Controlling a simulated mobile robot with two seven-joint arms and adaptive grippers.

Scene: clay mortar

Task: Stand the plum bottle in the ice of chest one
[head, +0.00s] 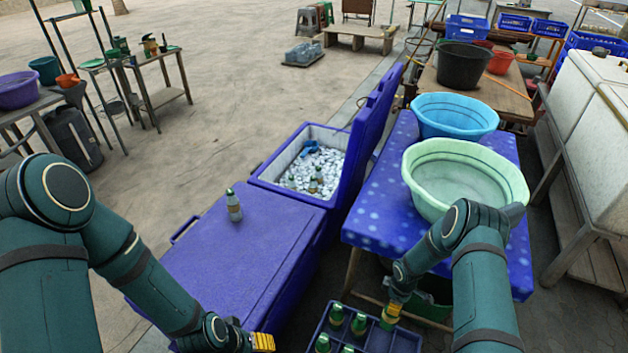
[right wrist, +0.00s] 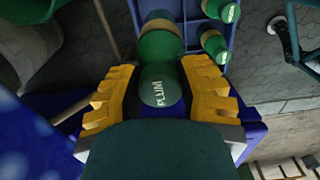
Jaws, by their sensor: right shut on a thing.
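The plum bottle (right wrist: 160,86), with a green cap lettered PLUM, is between the yellow fingers of my right gripper (right wrist: 162,70). An open blue chest (head: 268,176) holds white ice (head: 325,160), a blue scoop (head: 310,148) and a few bottles (head: 316,182). No number shows on it. My left gripper (head: 262,342) is at the bottom edge, beside the closed chest; its opening is unclear.
A closed blue chest (head: 215,265) stands in front of the open one, with a grey-green bottle (head: 234,205) upright on its lid. Several green bottles (head: 337,315) stand in the crate. A spotted blue table (head: 375,215) carries a mint basin (head: 465,180) and a blue basin (head: 455,115).

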